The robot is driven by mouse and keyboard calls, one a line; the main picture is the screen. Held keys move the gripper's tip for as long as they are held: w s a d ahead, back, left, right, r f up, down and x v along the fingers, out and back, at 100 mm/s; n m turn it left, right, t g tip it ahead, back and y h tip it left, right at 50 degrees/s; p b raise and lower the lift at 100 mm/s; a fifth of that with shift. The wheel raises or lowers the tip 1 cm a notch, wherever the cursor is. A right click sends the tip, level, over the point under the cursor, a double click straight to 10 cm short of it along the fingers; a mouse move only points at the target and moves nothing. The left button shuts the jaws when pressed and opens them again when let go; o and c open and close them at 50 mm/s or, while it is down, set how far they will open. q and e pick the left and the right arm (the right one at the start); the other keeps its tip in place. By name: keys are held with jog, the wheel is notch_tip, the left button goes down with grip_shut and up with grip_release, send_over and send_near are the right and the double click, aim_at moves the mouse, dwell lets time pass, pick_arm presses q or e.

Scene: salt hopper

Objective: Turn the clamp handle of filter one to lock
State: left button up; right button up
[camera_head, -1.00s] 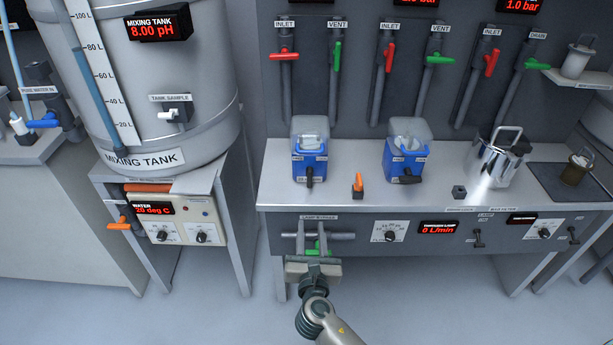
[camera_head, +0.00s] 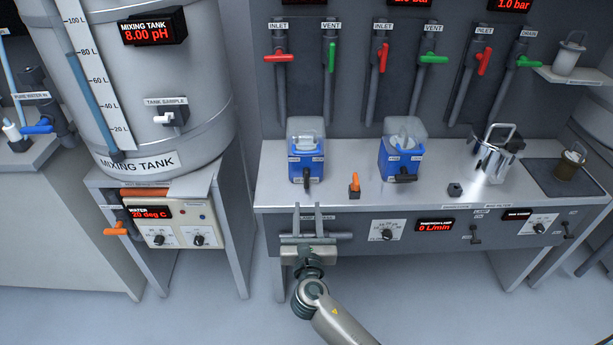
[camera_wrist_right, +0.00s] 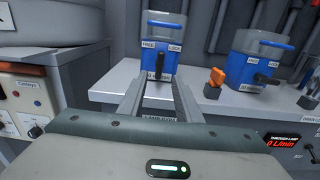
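Filter one, which I take to be the left blue housing (camera_head: 306,150) with a clear top, stands on the bench. Its black clamp handle (camera_head: 307,180) points down at the front. In the right wrist view the handle (camera_wrist_right: 159,66) hangs between the FREE and LOCK labels on the housing (camera_wrist_right: 160,42). My right gripper (camera_head: 308,222) is open and empty at the bench's front edge, below and in front of the handle. In the right wrist view its two fingers (camera_wrist_right: 157,95) are apart and reach towards the handle, with clear space between them. My left gripper is not in view.
A second blue filter (camera_head: 403,148) stands to the right, its black handle turned sideways. An orange valve (camera_head: 354,184) sits between the filters. A small dark block (camera_head: 454,190) and a steel pot (camera_head: 493,155) are further right. The mixing tank (camera_head: 150,80) stands left.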

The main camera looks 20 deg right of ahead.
aim_at(306, 179)
jog(key=x, duration=1.4)
grip_shut()
